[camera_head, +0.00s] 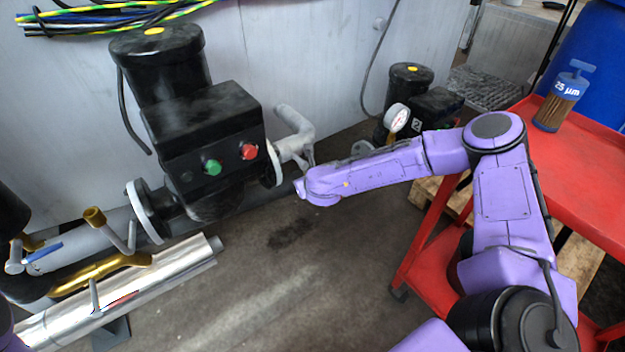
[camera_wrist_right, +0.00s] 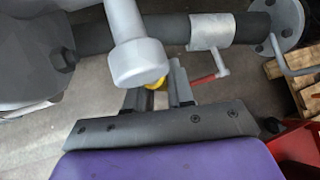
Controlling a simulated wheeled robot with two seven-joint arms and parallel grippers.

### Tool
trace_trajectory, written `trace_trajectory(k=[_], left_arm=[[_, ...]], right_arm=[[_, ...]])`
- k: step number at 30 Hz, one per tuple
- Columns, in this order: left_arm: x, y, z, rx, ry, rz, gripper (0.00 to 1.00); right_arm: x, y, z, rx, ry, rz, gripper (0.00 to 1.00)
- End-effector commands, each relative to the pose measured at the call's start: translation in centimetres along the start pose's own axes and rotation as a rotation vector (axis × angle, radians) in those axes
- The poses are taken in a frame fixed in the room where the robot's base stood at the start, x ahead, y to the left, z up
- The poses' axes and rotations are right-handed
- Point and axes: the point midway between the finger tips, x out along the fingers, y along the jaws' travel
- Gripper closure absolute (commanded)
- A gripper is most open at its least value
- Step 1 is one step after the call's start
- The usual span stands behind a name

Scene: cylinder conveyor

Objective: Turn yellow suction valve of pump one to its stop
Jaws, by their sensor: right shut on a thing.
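A black pump (camera_head: 205,125) with a green and a red button and a yellow dot on top stands at the left against the wall. My right arm reaches in from the right, and its wrist ends beside the grey pipe elbow (camera_head: 300,135) right of this pump. In the right wrist view my right gripper (camera_wrist_right: 159,90) is shut on a small yellow part (camera_wrist_right: 155,84), seemingly the yellow valve handle. A grey elbow end (camera_wrist_right: 138,62) covers much of it, so its angle cannot be told. My left gripper is not in view.
A red cart (camera_head: 590,180) carries a brown canister (camera_head: 562,97). A silver pipe (camera_head: 130,285) lies front left. The wrist view shows a red-tipped lever (camera_wrist_right: 204,79) close right of the gripper.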

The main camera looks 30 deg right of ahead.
Motion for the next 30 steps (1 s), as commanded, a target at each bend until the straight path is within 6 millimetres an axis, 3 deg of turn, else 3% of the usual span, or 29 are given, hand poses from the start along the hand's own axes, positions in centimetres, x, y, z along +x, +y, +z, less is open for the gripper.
trace_trajectory(k=[12,28,29,30], left_arm=[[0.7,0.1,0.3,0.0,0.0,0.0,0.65],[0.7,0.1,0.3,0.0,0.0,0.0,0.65],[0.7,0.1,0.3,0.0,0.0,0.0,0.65],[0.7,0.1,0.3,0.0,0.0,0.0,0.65]], right_arm=[[-0.2,1.3,-0.3,0.112,0.036,0.118,1.0],[-0.3,1.5,-0.3,0.124,0.04,0.131,1.0],[-0.3,1.5,-0.3,0.124,0.04,0.131,0.68],[-0.3,1.5,-0.3,0.124,0.04,0.131,0.58]])
